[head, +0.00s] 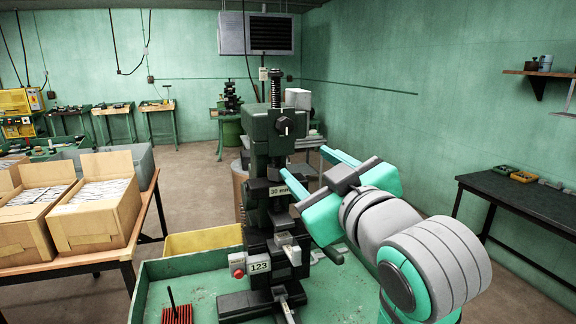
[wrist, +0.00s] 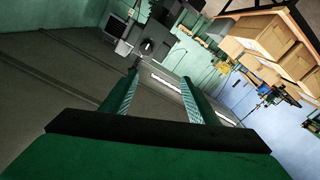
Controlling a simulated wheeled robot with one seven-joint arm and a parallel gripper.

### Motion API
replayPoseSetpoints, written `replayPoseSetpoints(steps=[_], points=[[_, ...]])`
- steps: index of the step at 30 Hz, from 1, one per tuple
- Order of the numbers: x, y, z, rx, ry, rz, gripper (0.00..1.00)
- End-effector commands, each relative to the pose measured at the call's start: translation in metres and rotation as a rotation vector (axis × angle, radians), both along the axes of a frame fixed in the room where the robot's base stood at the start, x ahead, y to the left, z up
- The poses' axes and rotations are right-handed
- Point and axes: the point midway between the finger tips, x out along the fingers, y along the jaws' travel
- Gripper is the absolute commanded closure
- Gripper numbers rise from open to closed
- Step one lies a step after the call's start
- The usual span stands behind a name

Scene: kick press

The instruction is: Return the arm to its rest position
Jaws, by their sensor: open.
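My gripper (head: 318,172) is at the end of my grey and teal arm, in the middle of the head view. Its two teal fingers are apart, with nothing seen between them. It is beside the upper part of the dark green kick press (head: 272,135), and one finger overlaps the press column in the picture; I cannot tell whether they touch. In the wrist view my gripper (wrist: 158,95) shows its two fingers apart and empty, with the room tilted behind them.
The press stands on a green bench (head: 200,284) with a red rack (head: 177,314) at its front. Open cardboard boxes (head: 95,215) stand on a table at left. A dark table (head: 525,200) stands along the right wall. A yellow bin (head: 202,240) is behind the bench.

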Motion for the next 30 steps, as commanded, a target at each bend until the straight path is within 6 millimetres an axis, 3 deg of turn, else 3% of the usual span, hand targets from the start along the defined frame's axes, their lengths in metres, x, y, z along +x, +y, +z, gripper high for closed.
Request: replayPoseSetpoints(steps=[8, 14, 22, 30], points=[[0.017, 0.001, -0.034, 0.082, 0.015, 0.002, 0.46], [0.032, -0.002, -0.074, 0.168, 0.032, -0.01, 0.46], [0.05, -0.005, -0.161, 0.327, 0.066, -0.053, 0.46], [0.047, -0.004, -0.253, 0.451, 0.1, -0.121, 0.46]])
